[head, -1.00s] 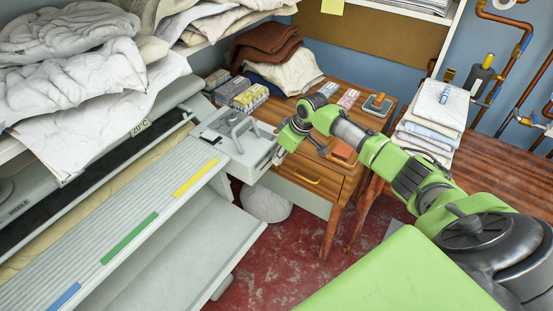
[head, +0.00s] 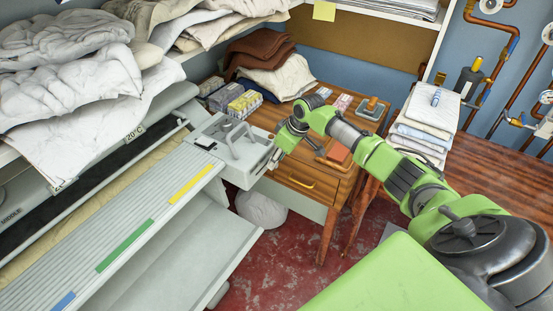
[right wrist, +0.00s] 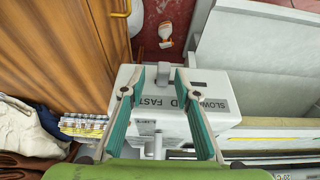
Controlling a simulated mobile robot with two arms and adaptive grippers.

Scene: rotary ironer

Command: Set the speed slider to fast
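The ironer's pale control box (head: 233,150) stands at the far end of the slatted feed table in the head view. My right gripper (head: 274,165) is at its right side face. In the right wrist view my right gripper (right wrist: 161,72) is open, its two teal-padded fingers pointing at the box (right wrist: 232,88). The grey slider knob (right wrist: 163,74) is between the fingertips, with gaps visible on both sides. A dark slot (right wrist: 199,83) shows right of it. The lettering FAST is between the fingers; SLOW is beside the right finger. My left gripper is not in view.
A wooden side table (head: 307,178) with a yellow-handled drawer is close behind the box. Small boxes (head: 244,103) and folded cloths (head: 290,78) lie on it. A towel stack (head: 428,125) stands farther right.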

